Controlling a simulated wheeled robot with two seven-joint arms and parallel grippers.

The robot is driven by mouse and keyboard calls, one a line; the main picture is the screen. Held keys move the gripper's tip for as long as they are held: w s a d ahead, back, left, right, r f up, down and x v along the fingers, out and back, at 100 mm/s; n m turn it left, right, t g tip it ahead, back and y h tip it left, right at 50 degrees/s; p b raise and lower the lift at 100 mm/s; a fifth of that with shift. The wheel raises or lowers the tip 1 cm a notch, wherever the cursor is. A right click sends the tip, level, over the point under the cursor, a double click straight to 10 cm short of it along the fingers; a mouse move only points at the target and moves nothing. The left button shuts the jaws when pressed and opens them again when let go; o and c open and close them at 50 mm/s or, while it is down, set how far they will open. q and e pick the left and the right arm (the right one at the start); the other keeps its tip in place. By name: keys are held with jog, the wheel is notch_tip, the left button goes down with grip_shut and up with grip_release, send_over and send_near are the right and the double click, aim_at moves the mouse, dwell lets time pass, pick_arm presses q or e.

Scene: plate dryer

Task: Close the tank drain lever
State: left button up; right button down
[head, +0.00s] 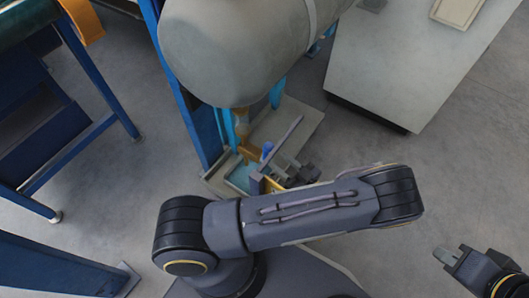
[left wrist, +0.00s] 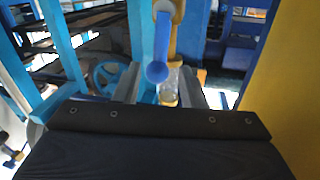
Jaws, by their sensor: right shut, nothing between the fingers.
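The grey tank (head: 245,50) hangs at the top middle of the head view, with a yellow-brown drain pipe (head: 244,143) below it. The drain lever (head: 267,150) has a blue handle just beside my left gripper (head: 279,165). In the left wrist view the blue lever (left wrist: 161,45) points toward the camera in front of the brass-coloured valve (left wrist: 178,38). Its rounded end lies between the two spread fingers of my left gripper (left wrist: 160,84), with gaps on both sides. My right gripper (head: 447,257) is shut and empty at the lower right, far from the tank.
Blue frame posts (head: 180,90) stand left of the tank. A pale base tray (head: 287,122) lies below it. A light-grey cabinet (head: 400,65) stands at the right, and a blue bench (head: 95,80) at the left. The floor between cabinet and right gripper is clear.

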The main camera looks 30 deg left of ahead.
aim_at(266, 149)
pick_arm(q)
jog(key=b+x, duration=0.1)
jog(key=x, duration=0.6)
jog(key=shift+a, duration=0.1)
jog(key=shift+c, duration=0.3)
grip_shut()
